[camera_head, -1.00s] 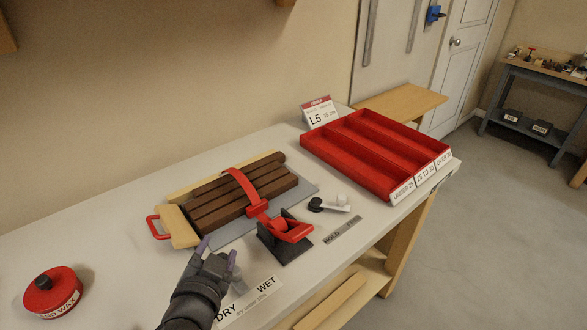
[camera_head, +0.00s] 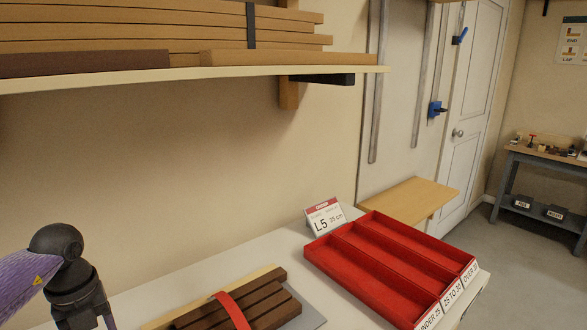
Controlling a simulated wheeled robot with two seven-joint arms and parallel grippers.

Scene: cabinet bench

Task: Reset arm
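My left arm comes in at the lower left. Its purple link and dark wrist joint are raised in front of the wall. My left gripper (camera_head: 88,318) points down and is mostly cut off by the bottom edge, so its fingers cannot be judged. It appears apart from the dark brown wooden strips (camera_head: 245,304) on the bench, which have a red strap (camera_head: 232,310) over them. My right gripper is not in view.
A wall shelf (camera_head: 200,75) with long boards hangs at the upper left. A red three-channel tray (camera_head: 375,255) stands on the bench, beside an L5 card (camera_head: 325,216). A wooden ledge (camera_head: 410,198) lies behind the tray.

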